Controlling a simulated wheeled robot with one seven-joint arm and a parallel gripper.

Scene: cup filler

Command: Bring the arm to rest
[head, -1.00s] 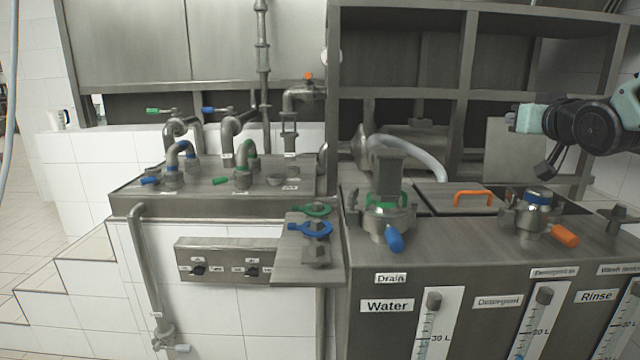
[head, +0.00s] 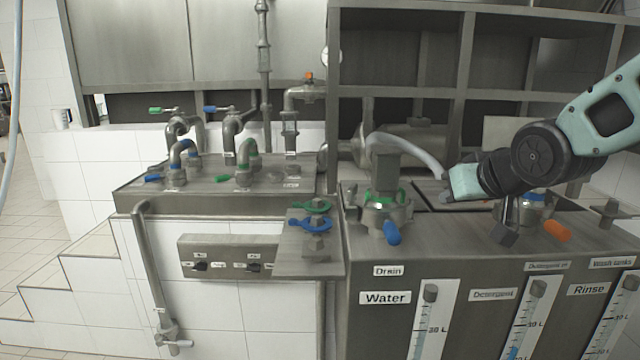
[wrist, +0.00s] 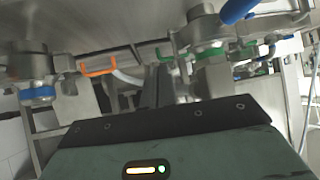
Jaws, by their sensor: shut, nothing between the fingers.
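My arm enters the head view from the right, teal with black joints. My gripper (head: 446,195) is at its left end, over the counter between the green-ringed water filler and the blue-ringed filler. It is shut and holds nothing. My wrist hides the orange handle on the lid and part of the counter behind it. The wrist view is tilted, with my teal-and-black housing across its bottom; the orange handle (wrist: 98,66) shows there.
The green-ringed filler with a blue lever (head: 392,232) stands left of my gripper. The blue-ringed filler (head: 536,207) with an orange lever (head: 556,231) is close to my wrist. A pale hose (head: 408,143) curves behind. Open metal shelves (head: 400,92) stand at the back.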

